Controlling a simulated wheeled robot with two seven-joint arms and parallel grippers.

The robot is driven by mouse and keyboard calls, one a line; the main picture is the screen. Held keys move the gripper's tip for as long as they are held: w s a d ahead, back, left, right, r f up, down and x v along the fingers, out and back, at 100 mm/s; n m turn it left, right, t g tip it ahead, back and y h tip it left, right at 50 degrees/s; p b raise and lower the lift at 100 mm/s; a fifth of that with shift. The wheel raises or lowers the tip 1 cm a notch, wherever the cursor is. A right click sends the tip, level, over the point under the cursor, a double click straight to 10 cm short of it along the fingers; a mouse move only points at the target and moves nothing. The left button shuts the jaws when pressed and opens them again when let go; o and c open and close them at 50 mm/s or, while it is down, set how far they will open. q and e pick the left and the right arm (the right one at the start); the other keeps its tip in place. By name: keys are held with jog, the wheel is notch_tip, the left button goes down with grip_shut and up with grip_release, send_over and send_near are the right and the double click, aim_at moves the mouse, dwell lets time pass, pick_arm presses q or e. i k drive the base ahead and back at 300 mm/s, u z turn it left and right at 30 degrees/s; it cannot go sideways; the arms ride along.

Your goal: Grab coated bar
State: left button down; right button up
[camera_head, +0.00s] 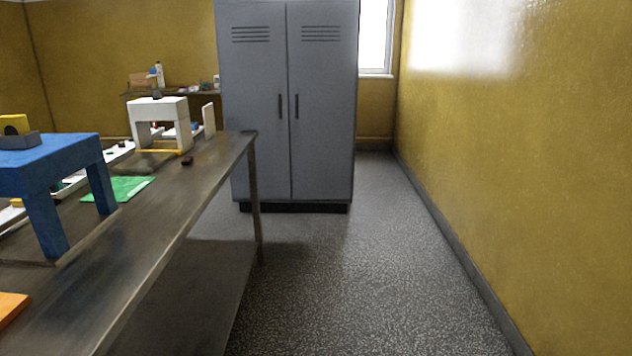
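A small dark brown piece (187,161), which looks like the coated bar, lies on the metal table (150,230) near its far right end. It is close to the front of a white arch-shaped machine (160,108). It is too small to make out its details. Neither of my grippers shows in the view.
A blue arch-shaped stand (60,160) stands on the table at left, beside a green sheet (122,188) and a white conveyor-like strip. An orange item (10,306) lies at the near left. A grey cabinet (287,100) stands behind. The floor (340,270) at right is clear.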

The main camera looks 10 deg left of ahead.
aim_at(187, 161)
jog(key=i, duration=3.25)
jog(key=u, duration=3.4)
